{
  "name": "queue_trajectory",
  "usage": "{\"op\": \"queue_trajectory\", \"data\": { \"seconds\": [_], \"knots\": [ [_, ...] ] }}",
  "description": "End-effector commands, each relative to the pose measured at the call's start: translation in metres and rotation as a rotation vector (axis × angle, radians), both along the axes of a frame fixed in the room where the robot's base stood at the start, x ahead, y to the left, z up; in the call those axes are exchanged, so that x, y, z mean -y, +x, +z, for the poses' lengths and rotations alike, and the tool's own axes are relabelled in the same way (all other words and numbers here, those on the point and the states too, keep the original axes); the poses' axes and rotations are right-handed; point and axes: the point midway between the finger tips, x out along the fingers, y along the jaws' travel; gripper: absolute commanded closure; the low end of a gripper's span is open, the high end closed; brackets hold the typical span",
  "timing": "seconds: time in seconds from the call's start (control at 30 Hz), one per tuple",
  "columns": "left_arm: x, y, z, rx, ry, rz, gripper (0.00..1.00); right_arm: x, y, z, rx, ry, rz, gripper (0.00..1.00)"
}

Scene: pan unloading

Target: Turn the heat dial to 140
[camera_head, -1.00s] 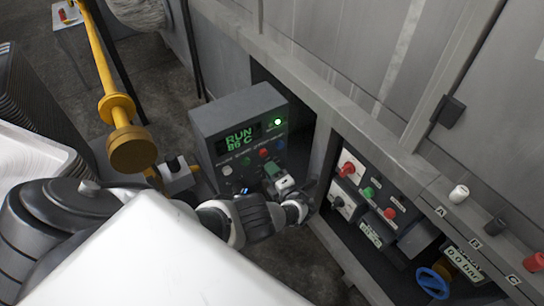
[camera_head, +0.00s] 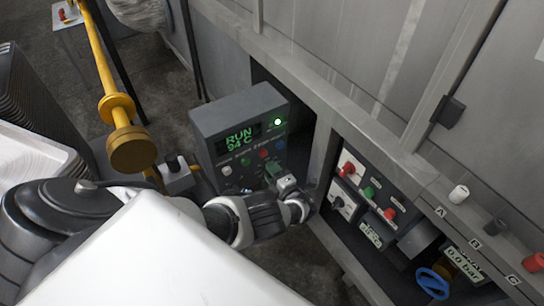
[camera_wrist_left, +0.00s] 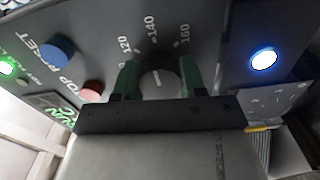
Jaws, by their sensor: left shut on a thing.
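The heat dial (camera_wrist_left: 158,84) is a round dark knob with a white pointer mark, on the face of a grey control box (camera_head: 240,108). In the left wrist view its scale shows 120, 140 and 160, and the pointer mark points up toward about 140. My left gripper (camera_wrist_left: 160,80) has its two green fingers closed on opposite sides of the dial. In the head view my left gripper (camera_head: 281,181) is against the lower right of the box and hides the dial. The box's display (camera_head: 239,138) reads RUN 94 C in green. My right gripper is not in view.
A red button (camera_wrist_left: 90,90), a blue button (camera_wrist_left: 58,47) and a lit blue-white lamp (camera_wrist_left: 264,58) are near the dial. A yellow pipe (camera_head: 115,100) stands left of the box. A panel with red and green knobs (camera_head: 369,192) is to the right.

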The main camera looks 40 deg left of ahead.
Motion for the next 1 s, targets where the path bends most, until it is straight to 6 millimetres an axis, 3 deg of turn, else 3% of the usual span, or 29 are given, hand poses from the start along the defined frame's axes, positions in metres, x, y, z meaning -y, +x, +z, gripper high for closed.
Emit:
{"op": "queue_trajectory", "data": {
  "seconds": [0.67, 0.7, 0.8, 0.87, 1.0],
  "knots": [
    [0.0010, -0.0008, -0.0015, -0.022, 0.005, -0.003, 0.82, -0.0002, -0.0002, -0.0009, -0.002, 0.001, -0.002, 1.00],
    [0.0010, -0.0008, -0.0015, -0.022, 0.005, -0.003, 0.55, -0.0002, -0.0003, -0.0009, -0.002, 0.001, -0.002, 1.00],
    [0.0008, -0.0006, -0.0012, -0.022, 0.005, -0.002, 0.40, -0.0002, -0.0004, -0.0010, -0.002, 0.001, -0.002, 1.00],
    [0.0007, -0.0005, -0.0010, -0.021, 0.006, -0.002, 0.33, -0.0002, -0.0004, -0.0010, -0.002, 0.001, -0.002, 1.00],
    [0.0004, -0.0002, -0.0006, -0.020, 0.007, -0.001, 0.33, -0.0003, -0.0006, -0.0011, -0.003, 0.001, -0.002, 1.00]
  ]
}}
